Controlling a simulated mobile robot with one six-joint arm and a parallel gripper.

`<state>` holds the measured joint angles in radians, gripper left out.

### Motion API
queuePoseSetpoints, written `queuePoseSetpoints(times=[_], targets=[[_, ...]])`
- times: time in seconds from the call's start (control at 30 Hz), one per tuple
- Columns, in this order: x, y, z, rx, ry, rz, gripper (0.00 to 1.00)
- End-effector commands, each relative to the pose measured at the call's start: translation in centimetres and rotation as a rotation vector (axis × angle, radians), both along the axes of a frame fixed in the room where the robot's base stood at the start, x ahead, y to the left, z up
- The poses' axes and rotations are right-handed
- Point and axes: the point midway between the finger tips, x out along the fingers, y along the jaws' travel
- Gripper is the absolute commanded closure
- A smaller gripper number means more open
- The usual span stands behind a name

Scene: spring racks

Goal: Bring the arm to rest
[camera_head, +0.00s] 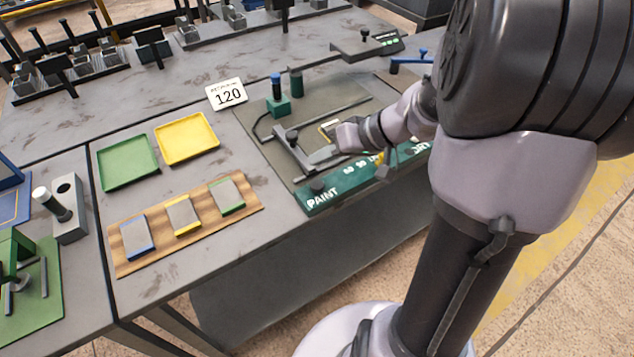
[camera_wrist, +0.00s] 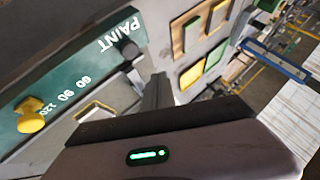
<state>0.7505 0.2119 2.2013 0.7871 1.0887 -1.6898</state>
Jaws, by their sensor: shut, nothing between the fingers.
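My arm reaches in from the right in the head view. My gripper (camera_head: 309,160) is low over the paint station, above its grey plate (camera_head: 258,142). In the wrist view my gripper (camera_wrist: 160,80) shows as narrow dark fingers held together, with nothing between them. The green PAINT panel (camera_head: 322,196) runs along the station's front edge; in the wrist view the panel (camera_wrist: 75,70) is at the left with a yellow knob (camera_wrist: 30,115). I cannot tell whether the fingers touch anything.
A card reading 120 (camera_head: 227,94) stands behind. Green (camera_head: 127,162) and yellow (camera_head: 186,138) trays lie left of the station, with a wooden board (camera_head: 130,262) holding three colour-edged pieces in front. A blue-capped post (camera_head: 276,88) stands near the gripper. Racks line the back.

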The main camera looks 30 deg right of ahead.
Motion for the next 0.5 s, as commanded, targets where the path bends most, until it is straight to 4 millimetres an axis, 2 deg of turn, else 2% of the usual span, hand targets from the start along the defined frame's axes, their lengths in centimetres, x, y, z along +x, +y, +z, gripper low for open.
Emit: queuePoseSetpoints(times=[0.27, 0.33, 0.37, 0.43, 0.5], targets=[[0.0, 0.0, 0.0, 0.000, 0.000, 0.000, 1.00], [-0.1, 0.7, 0.4, -0.002, 0.008, 0.006, 1.00], [-0.4, 1.6, 0.8, -0.003, 0.023, 0.012, 1.00], [-1.9, 5.5, 2.7, -0.018, 0.088, 0.028, 1.00], [-5.0, 10.4, 4.8, -0.058, 0.174, 0.023, 1.00]])
